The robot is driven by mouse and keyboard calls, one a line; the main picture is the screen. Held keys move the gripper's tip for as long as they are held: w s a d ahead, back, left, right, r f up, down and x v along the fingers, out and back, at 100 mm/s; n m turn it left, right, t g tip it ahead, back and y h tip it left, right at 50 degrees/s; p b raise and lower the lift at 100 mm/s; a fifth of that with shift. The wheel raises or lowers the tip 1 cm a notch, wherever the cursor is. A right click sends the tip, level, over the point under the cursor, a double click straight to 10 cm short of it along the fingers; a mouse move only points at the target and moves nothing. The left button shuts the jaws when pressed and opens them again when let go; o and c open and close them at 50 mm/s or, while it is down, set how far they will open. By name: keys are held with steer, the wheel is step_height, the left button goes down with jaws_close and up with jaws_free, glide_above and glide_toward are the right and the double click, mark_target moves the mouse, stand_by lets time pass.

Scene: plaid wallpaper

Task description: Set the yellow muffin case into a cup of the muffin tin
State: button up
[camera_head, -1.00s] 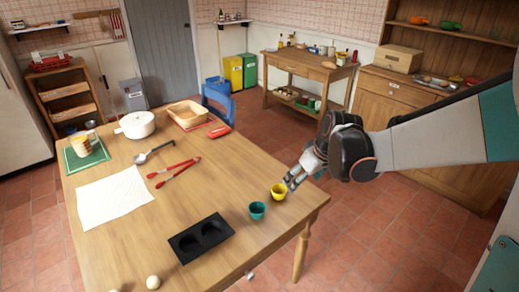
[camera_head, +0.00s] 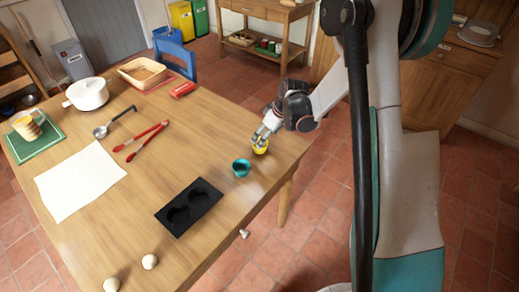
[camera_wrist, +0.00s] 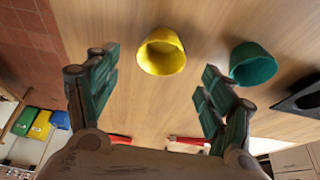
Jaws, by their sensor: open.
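The yellow muffin case (camera_head: 261,147) stands on the wooden table near its right edge. In the wrist view the yellow case (camera_wrist: 162,52) sits ahead of my fingers, between their lines and apart from both. My gripper (camera_head: 262,137) is open and empty, just over the yellow case in the head view; it also shows in the wrist view (camera_wrist: 158,72). The black muffin tin (camera_head: 188,207) lies on the table with two dark cups that look empty. Its corner shows at the right of the wrist view (camera_wrist: 300,100).
A teal muffin case (camera_head: 241,168) stands between the yellow case and the tin, close to my finger in the wrist view (camera_wrist: 252,64). Two pale round things (camera_head: 149,261) lie at the near edge. Red tongs (camera_head: 147,141), a ladle (camera_head: 112,124) and a white sheet (camera_head: 80,180) lie further left.

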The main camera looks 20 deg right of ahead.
mark_target(262, 151)
steer(key=b+x, duration=0.3)
steer(key=x, duration=0.4)
steer(key=shift+a+f, duration=0.1)
steer(key=c, duration=0.9)
